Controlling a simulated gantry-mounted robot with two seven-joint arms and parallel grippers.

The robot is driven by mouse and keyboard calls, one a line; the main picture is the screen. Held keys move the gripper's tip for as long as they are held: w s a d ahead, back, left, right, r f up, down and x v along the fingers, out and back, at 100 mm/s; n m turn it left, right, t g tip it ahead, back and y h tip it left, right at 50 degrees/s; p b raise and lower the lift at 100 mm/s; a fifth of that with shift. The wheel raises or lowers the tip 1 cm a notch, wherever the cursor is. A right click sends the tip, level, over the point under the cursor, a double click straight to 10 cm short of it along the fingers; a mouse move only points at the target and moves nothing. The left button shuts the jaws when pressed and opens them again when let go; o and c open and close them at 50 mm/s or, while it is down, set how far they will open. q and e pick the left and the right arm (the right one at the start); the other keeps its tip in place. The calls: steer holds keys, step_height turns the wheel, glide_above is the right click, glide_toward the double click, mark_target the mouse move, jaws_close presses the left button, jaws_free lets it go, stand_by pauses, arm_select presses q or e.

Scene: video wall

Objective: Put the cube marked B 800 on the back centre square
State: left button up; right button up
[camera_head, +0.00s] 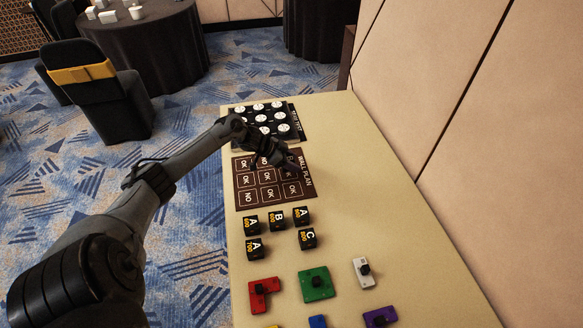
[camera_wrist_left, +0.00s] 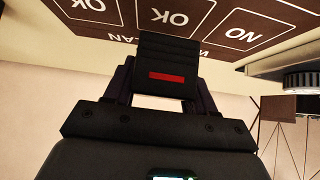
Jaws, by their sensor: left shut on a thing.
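My left gripper (camera_head: 283,158) is over the far right part of the dark brown wall plan board (camera_head: 309,189), hiding some of its squares. In the left wrist view a black block with a red bar (camera_wrist_left: 168,66) sits between the fingers, with the board's squares (camera_wrist_left: 252,30) behind it. The gripper is shut on this black block. No letter or number shows on its visible side, so I cannot tell its marking. Another cube marked B (camera_head: 278,220) stands on the table among the loose cubes; its number is too small to read surely. My right gripper is not in view.
Black cubes marked A (camera_head: 251,224), A (camera_head: 301,217), A (camera_head: 255,249) and C (camera_head: 307,239) stand near the board. Coloured pieces, including a green one (camera_head: 317,284), lie nearer. A board with white discs (camera_head: 282,128) lies beyond. The table's right side (camera_head: 375,190) is clear.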

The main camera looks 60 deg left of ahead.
arm_select(q)
steer(key=shift+f+b, duration=0.35)
steer(key=shift+f, duration=1)
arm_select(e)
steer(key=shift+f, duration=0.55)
arm_select(q)
steer(key=shift+f, duration=0.15)
steer(key=o, duration=1.1)
steer(key=shift+c, duration=0.2)
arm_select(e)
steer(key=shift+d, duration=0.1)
